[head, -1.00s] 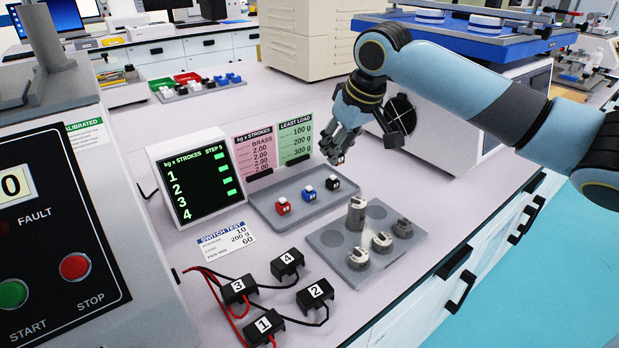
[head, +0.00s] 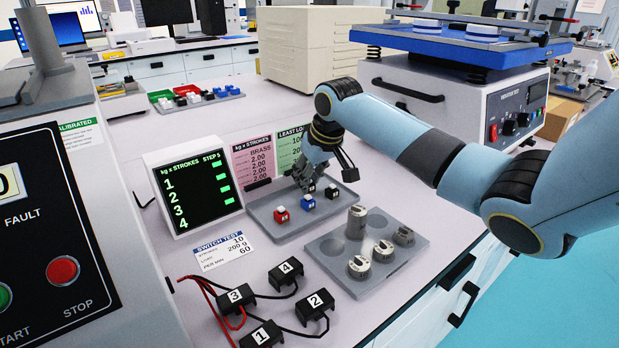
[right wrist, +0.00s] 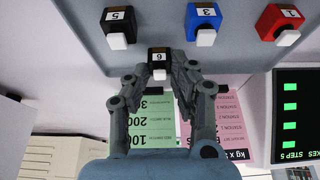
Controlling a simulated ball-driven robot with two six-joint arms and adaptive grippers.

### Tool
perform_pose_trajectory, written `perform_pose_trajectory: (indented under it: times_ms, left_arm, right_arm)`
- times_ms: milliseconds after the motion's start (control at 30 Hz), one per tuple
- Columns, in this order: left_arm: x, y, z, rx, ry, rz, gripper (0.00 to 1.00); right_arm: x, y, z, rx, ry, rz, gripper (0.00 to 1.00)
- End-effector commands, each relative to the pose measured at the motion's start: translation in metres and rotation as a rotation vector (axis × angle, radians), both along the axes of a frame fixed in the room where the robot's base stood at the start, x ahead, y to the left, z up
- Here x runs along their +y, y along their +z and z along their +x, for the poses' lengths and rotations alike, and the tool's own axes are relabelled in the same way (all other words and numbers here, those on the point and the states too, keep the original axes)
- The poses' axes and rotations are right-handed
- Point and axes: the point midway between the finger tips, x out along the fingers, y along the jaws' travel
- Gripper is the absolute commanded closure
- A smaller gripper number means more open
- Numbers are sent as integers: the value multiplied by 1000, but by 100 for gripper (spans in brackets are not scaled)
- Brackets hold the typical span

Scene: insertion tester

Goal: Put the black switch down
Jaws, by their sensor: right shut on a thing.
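My right gripper (head: 306,184) is shut on a black switch (right wrist: 159,62) with a white label and a pale button, seen clearly in the right wrist view (right wrist: 160,75). In the head view it hangs over the back part of the grey tray (head: 297,226), behind the blue switch. On the tray stand a red switch (head: 281,215), a blue switch (head: 308,201) and another black switch (head: 331,192). These also show in the wrist view, apart from the held one. I cannot tell whether the held switch touches the tray. My left gripper is not in view.
A grey holder with round weights (head: 358,268) stands just in front of the tray. The step display (head: 197,188) is to the left, and pink (head: 253,158) and green cards stand behind the tray. Numbered black blocks (head: 286,272) with cables lie in front.

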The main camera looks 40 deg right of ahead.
Motion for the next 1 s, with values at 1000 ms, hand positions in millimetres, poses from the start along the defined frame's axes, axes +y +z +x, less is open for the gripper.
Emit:
perform_pose_trajectory:
  times_ms: [1000]
  left_arm:
    - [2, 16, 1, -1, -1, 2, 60]
  right_arm:
    - [2, 75, -29, -3, 2, -3, 54]
